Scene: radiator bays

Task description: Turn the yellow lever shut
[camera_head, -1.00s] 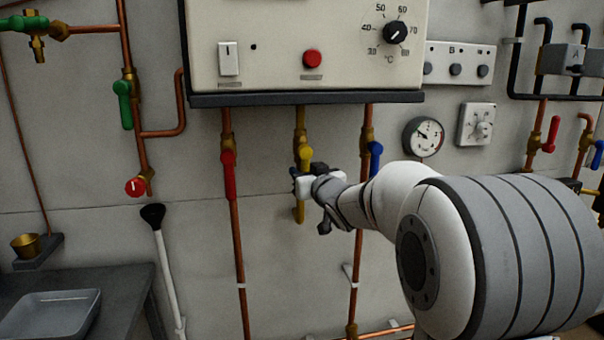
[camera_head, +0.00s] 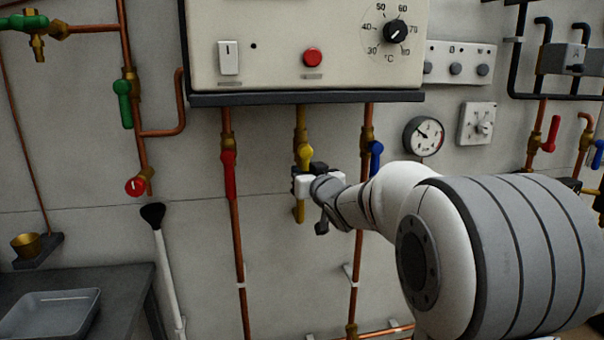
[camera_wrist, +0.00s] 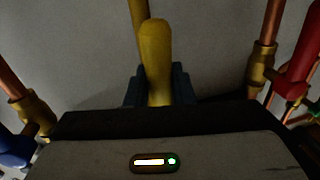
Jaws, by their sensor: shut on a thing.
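The yellow lever (camera_head: 304,155) hangs below the boiler on the middle pipe, pointing down along it. In the wrist view the yellow lever (camera_wrist: 155,60) stands between the two dark fingers of my gripper (camera_wrist: 160,85). The fingers are shut on it from both sides. In the head view my gripper (camera_head: 304,176) is at the lower part of the lever, and its white body hides part of the lever and the pipe behind it.
A red lever (camera_head: 229,175) is on the pipe to the left and a blue lever (camera_head: 376,158) on the pipe to the right, close to my wrist. The boiler casing (camera_head: 270,45) is just above. A plunger-like white rod (camera_head: 166,265) leans at the left.

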